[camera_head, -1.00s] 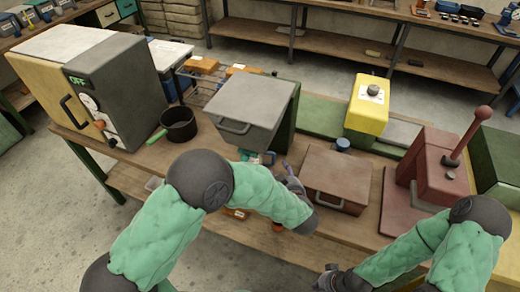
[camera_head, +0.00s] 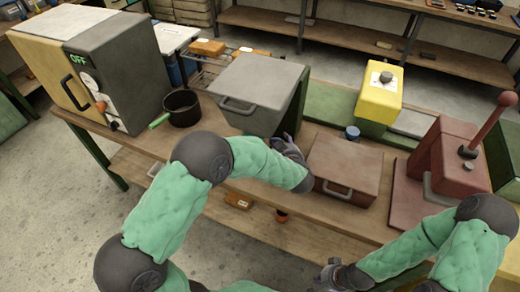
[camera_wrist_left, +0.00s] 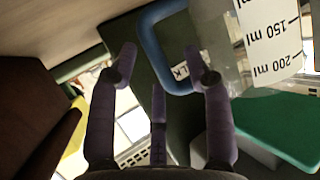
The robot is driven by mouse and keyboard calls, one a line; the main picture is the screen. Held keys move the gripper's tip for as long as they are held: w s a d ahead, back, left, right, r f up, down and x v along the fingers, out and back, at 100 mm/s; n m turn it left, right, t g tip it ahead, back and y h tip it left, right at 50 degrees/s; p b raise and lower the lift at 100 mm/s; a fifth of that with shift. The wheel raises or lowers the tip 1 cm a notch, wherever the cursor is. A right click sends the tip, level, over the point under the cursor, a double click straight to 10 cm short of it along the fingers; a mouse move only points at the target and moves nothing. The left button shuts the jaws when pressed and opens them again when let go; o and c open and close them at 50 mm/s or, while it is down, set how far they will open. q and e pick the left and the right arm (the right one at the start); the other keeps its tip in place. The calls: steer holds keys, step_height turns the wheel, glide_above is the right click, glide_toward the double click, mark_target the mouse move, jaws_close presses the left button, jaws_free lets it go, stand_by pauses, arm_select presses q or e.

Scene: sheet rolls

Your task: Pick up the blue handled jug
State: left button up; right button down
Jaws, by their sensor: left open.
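The jug shows in the left wrist view as a clear body (camera_wrist_left: 228,30) with a white scale label reading 150 ml and 200 ml. Its blue loop handle (camera_wrist_left: 150,47) faces my left gripper (camera_wrist_left: 162,62). That gripper is open. The handle appears ahead of and between its fingertips, overlapped by the right finger; contact cannot be told. In the head view my left gripper (camera_head: 290,148) is beside the open right side of the grey box, left of the brown box. The jug cannot be made out there. My right gripper (camera_head: 332,275) is low in front of the bench.
The grey box (camera_head: 257,85) and the brown lidded box (camera_head: 345,165) closely flank my left gripper. A dark pot (camera_head: 182,107) with a green handle stands left. A red lever press (camera_head: 445,160) and yellow device (camera_head: 379,100) stand right.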

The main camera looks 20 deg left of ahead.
arm_select(q)
steer(key=shift+w+a+f, duration=0.1)
steer(key=shift+w+a, duration=0.1)
steer(key=shift+w, duration=0.15)
jaws_close()
